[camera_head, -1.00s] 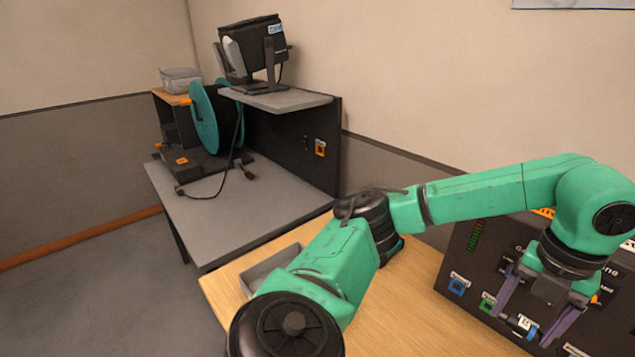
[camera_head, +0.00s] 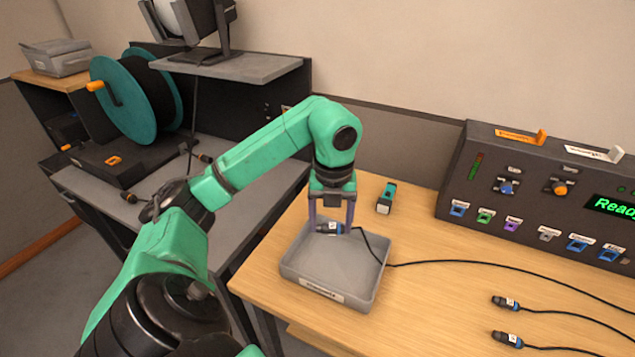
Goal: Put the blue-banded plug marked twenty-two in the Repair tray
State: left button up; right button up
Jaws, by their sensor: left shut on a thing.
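My left gripper (camera_head: 331,226) points down over the back part of the grey tray (camera_head: 368,303). It is shut on a dark plug (camera_head: 325,228) with a blue band and a white tag, too small to read. The plug lies sideways between the fingers, above or inside the tray; I cannot tell if it touches the floor. Its black cable runs over the tray's right rim and across the table. The tray's front label is too small to read. My right gripper is not in view.
Two more plugs (camera_head: 505,303) (camera_head: 507,339) with cables lie on the wooden table at right. A black panel (camera_head: 480,165) with coloured sockets stands at back right. A cable reel (camera_head: 122,100) is at left.

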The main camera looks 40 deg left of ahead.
pick_arm(q)
send_over(330, 277)
notch_tip(330, 277, down, 6)
notch_tip(330, 277, down, 11)
jog(key=shift+d+r+p, duration=0.1)
jog(key=shift+p, duration=1.1)
jog(key=shift+f, duration=0.25)
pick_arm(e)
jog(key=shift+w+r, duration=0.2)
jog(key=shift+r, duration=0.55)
pick_arm(q)
jog(key=shift+f, duration=0.15)
jog(key=o, duration=1.3)
jog(key=shift+c, duration=0.2)
jog(key=shift+o, duration=0.2)
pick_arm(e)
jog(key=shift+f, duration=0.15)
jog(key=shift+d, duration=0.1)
